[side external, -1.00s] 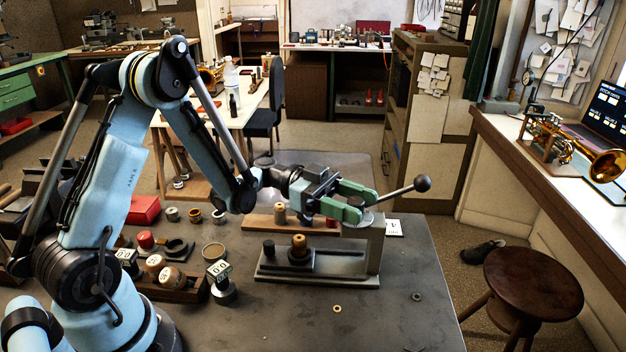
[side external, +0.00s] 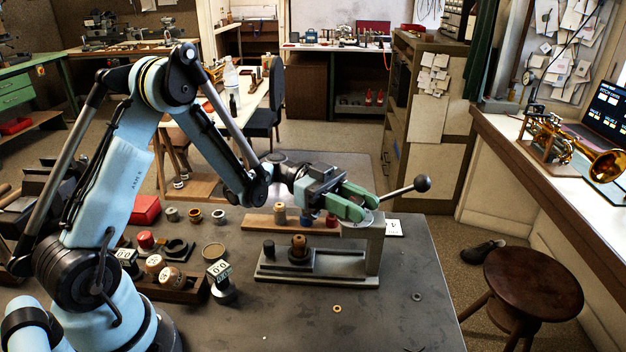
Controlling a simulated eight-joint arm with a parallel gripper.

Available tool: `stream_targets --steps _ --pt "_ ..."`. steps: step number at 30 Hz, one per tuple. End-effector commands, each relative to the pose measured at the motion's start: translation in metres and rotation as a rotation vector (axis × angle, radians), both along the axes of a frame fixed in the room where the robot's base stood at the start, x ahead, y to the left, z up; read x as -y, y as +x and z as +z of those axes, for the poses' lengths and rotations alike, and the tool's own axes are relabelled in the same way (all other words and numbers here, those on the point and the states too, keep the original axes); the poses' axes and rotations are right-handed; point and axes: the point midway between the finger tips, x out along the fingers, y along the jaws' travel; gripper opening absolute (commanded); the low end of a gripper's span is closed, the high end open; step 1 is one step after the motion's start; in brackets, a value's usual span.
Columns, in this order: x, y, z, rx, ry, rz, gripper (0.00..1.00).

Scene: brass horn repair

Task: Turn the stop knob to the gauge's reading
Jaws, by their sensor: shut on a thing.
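The bench press (side external: 372,250) stands on the dark table, with a lever ending in a black ball (side external: 422,183) reaching up to the right. My gripper (side external: 363,205) has green fingers and is at the top of the press's upright, beside the lever's root. It is shut on what appears to be the stop knob, which the fingers mostly hide. A small block with a white number face (side external: 218,270), possibly the gauge, stands on a dark round base left of the press. Its digits are too small to read surely.
A wooden rack (side external: 172,288) with several round pieces lies at the left. A wooden strip (side external: 262,222) with small coloured pegs lies behind the press. A white card (side external: 394,228) lies right of the press. The table's front right is mostly clear, with small rings.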

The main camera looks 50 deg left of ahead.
Motion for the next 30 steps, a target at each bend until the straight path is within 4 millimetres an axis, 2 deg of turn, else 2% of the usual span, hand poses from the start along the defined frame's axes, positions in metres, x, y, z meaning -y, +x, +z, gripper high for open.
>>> stream_targets --steps 9,20,21,24,30 --pt "0.0002 0.0005 -0.0005 0.000 0.001 -0.252 0.05" --pt "-0.0002 -0.0001 -0.0002 0.000 0.002 -0.273 0.05" --pt "-0.0001 -0.0001 -0.0002 0.000 0.002 -0.273 0.40" --pt "-0.0002 -0.0001 -0.0002 0.000 0.001 -0.272 0.55" --pt "-0.0001 -0.0002 -0.0001 0.000 0.001 -0.272 0.56"
